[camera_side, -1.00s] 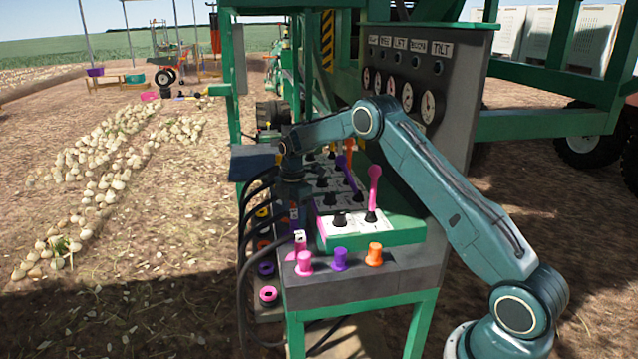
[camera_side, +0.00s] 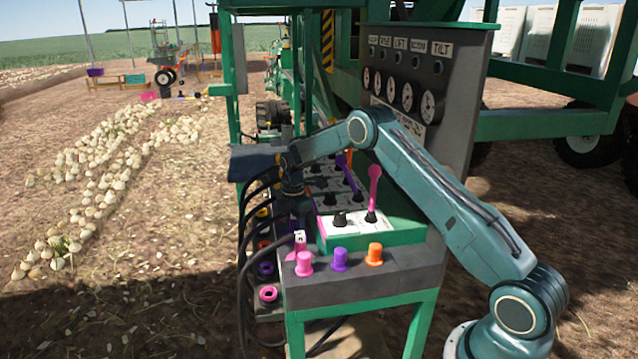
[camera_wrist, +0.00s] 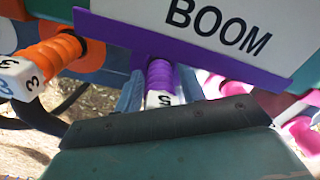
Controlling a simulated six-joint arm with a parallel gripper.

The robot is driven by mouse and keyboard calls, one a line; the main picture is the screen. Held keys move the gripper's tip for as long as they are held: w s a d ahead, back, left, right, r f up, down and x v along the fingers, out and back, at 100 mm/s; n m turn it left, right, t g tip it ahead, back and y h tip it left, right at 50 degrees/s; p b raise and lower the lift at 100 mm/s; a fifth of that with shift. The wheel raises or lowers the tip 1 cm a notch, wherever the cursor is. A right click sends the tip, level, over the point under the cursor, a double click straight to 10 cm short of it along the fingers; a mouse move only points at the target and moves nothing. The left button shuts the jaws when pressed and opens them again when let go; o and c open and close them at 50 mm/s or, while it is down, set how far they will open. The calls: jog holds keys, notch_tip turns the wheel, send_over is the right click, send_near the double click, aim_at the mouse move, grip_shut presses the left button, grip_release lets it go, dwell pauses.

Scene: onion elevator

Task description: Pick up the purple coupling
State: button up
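The purple coupling (camera_wrist: 160,76) is a ribbed purple piece with a white tag marked 5, below the purple-edged BOOM label in the wrist view. My gripper (camera_wrist: 161,90) shows two bluish fingers, one on each side of the coupling, with a small gap showing; they look open. The dark edge of my gripper hides the coupling's lower end. In the side view my gripper (camera_side: 293,203) points down at the left side of the control stand, among the black hoses. I cannot make out the held-between coupling there.
An orange coupling (camera_wrist: 55,52) with a tag marked 3 is left of the purple one, and pink parts (camera_wrist: 300,130) are at right. Black hoses (camera_side: 250,225) loop close to my gripper. Pink and purple levers (camera_side: 374,190) rise from the control stand (camera_side: 365,280).

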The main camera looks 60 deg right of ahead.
jog(key=c, duration=0.7)
jog(key=shift+r, duration=0.15)
notch_tip(320, 180, up, 20)
jog(key=shift+f, duration=0.1)
jog(key=shift+c, duration=0.2)
dwell(0.5)
